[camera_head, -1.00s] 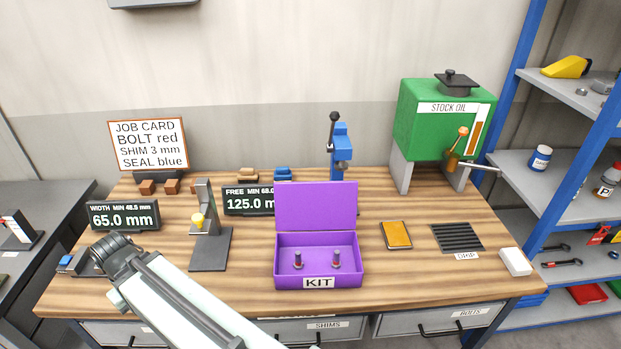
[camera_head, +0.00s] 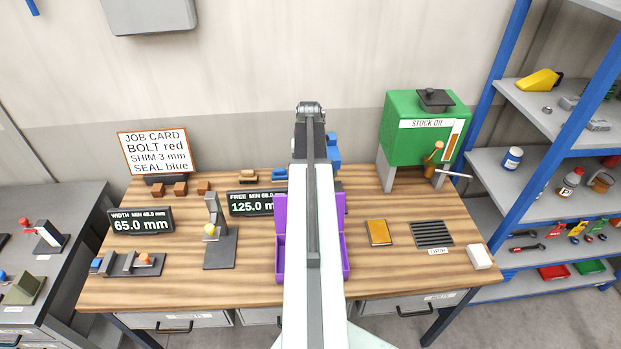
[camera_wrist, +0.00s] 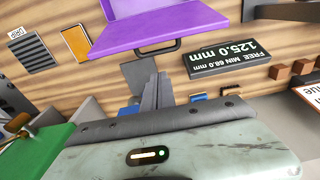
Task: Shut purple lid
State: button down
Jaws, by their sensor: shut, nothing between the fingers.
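The purple lid (camera_head: 281,212) of the kit box stands open, upright at the back of the box (camera_head: 281,262). My arm hides the middle of both, and the box contents with it. In the wrist view the lid (camera_wrist: 165,28) appears at the top, with a dark handle (camera_wrist: 150,47) along its edge. My gripper (camera_head: 310,108) is raised beyond the lid, toward the wall. Its shut, empty fingers show in the wrist view (camera_wrist: 157,90), apart from the lid.
A blue press (camera_head: 333,152) stands behind the box, partly hidden by my arm. The display reading 125.0 mm (camera_head: 250,204) is left of the lid. The green oil tank (camera_head: 425,135) is at the back right. An orange-brown pad (camera_head: 379,233) lies right of the box.

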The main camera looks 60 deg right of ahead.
notch_tip(320, 180, down, 10)
jog(key=b, duration=1)
jog(key=shift+w+d, duration=0.15)
jog(key=shift+d, duration=0.25)
